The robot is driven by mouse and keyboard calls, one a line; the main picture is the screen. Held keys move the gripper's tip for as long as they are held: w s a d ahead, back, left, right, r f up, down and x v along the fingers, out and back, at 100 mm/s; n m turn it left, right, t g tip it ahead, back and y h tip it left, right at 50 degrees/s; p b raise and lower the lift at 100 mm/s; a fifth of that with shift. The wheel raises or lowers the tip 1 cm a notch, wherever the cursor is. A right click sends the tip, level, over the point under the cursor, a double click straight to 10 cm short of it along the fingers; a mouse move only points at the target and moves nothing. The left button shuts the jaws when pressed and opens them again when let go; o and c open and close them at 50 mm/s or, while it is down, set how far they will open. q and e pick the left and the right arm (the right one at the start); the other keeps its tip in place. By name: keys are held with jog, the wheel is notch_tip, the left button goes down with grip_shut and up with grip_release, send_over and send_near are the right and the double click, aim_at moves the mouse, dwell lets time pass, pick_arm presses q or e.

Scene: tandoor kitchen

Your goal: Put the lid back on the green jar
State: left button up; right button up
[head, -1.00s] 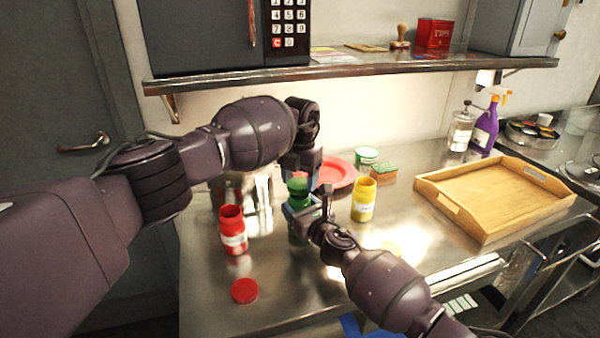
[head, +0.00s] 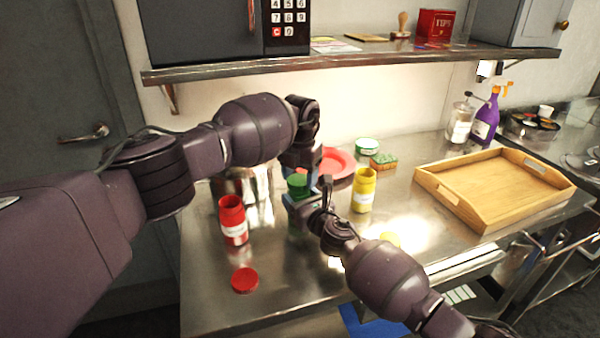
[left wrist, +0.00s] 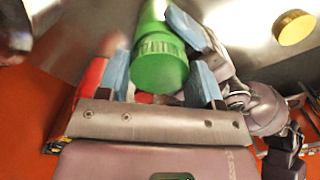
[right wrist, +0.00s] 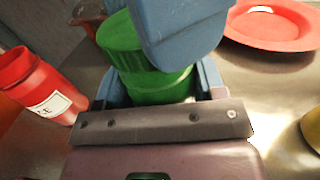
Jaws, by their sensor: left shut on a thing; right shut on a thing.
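The green jar (right wrist: 160,88) stands upright on the steel counter between the red and yellow jars. My right gripper (head: 299,203) is shut around it from the front right. The green ribbed lid (left wrist: 160,66) is at the jar's mouth, between the blue fingers of my left gripper (left wrist: 162,78), which is shut on it from above. The lid also shows in the right wrist view (right wrist: 122,40), partly covered by a blue finger. It looks in line with the jar or nearly so; I cannot tell whether it is fully seated.
An open red jar (head: 232,220) stands left, its red lid (head: 244,280) in front. An open yellow jar (head: 363,190) stands right, with a yellow lid (head: 389,240) nearby. Behind are a red plate (head: 338,163), a sponge (head: 384,161) and a green-rimmed tub (head: 367,147). A wooden tray (head: 450,190) lies right.

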pick_arm(q)
jog(key=shift+f, duration=0.5)
dwell(0.6)
pick_arm(e)
grip_shut()
pick_arm(q)
jog(key=m, duration=0.4)
jog(key=shift+d+m, duration=0.1)
jog(key=shift+m, duration=0.3)
jog(key=m, duration=0.4)
jog(key=shift+s, duration=0.15)
jog(key=m, duration=0.6)
jog(key=shift+s, duration=0.1)
jog(key=m, duration=0.5)
jog(key=shift+s+m, duration=0.15)
jog(key=shift+m, duration=0.25)
jog(key=m, duration=0.7)
jog(key=shift+s+f, duration=0.1)
jog(key=m, duration=0.6)
jog(key=shift+a+m, duration=0.3)
